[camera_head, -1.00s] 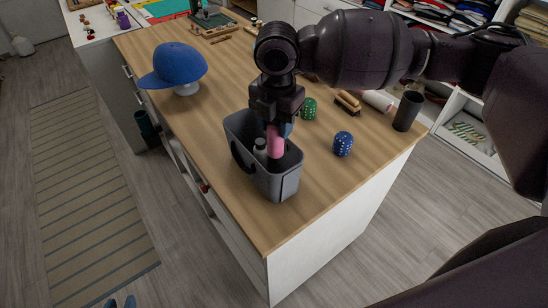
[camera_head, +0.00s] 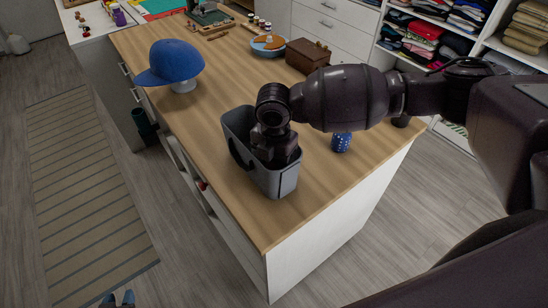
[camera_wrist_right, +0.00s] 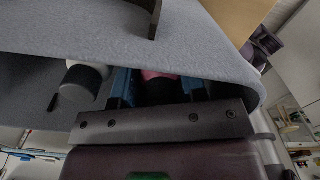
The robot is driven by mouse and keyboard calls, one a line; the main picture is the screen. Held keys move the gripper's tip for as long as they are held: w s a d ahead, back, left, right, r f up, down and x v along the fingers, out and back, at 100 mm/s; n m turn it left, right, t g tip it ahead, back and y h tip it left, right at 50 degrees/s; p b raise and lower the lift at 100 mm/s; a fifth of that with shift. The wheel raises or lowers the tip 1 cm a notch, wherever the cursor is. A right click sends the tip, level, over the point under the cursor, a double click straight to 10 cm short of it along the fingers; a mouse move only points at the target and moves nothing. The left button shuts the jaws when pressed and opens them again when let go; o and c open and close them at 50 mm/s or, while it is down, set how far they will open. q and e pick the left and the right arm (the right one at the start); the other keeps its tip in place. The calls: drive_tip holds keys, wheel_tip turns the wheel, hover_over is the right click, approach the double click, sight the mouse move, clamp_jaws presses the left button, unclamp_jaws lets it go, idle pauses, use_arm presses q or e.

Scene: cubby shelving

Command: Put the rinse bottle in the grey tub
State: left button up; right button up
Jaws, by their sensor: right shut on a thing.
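The grey tub (camera_head: 287,182) stands on the wooden counter near its front corner, its open top facing up. My right gripper (camera_wrist_right: 160,92) reaches down inside it, shut on a pink object (camera_wrist_right: 158,75), seemingly the rinse bottle. In the head view the gripper body hides the pink object and the fingertips. In the right wrist view the blue fingers sit on either side of it, beside the tub's wall. Whether it touches the tub floor cannot be seen. My left gripper (camera_head: 118,298) shows only its blue tips at the bottom edge, apart and empty.
A white-and-black capped item (camera_wrist_right: 85,78) is also inside the tub, left of my gripper. A blue die (camera_head: 341,142) stands to the right of the tub. A blue cap (camera_head: 172,62) sits behind left. A brown box (camera_head: 307,56) and a plate (camera_head: 268,45) are farther back.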

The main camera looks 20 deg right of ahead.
drive_tip(key=shift+f, duration=0.1)
drive_tip(key=o, duration=0.8)
drive_tip(key=shift+r, duration=0.45)
wheel_tip(320, 180, up, 11)
drive_tip(key=shift+f, duration=0.2)
drive_tip(key=shift+r, duration=0.4)
